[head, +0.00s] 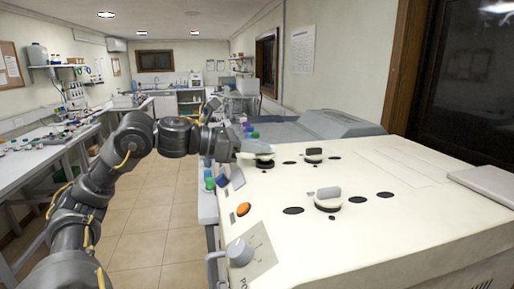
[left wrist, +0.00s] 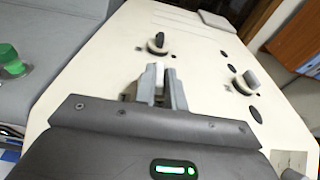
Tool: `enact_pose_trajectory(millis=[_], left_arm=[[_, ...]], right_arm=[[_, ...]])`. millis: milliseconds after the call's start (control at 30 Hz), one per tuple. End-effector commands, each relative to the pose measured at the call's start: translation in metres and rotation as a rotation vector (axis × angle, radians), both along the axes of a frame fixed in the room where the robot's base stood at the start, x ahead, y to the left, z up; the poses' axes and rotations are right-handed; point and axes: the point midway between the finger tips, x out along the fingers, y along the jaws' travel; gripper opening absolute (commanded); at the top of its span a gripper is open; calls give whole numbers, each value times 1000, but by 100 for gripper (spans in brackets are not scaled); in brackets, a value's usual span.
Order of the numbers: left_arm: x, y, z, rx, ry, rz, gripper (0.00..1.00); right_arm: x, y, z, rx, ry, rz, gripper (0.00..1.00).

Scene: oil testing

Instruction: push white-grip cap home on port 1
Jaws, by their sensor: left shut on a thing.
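My left gripper (head: 244,150) reaches over the left far edge of the cream machine top (head: 400,235). It is shut on the pale grip of a cap; the cap's dark round base (head: 265,164) shows just at the fingertips in the head view, low at the machine top. In the left wrist view the fingers (left wrist: 161,92) close around a white piece (left wrist: 159,72), and the base is hidden behind them. I cannot tell whether the cap sits fully in its port or is slightly raised. My right gripper is not in view.
An orange button (head: 243,209) and a grey knob (head: 239,252) are on the sloped front.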

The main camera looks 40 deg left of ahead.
Motion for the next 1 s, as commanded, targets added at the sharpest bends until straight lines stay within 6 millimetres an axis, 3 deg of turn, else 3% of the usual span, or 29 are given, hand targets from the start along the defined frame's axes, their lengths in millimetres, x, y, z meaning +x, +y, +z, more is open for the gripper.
enact_pose_trajectory(millis=[1000], left_arm=[[0, 0, -3, -1, -1, 0, 0]], right_arm=[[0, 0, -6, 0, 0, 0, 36]])
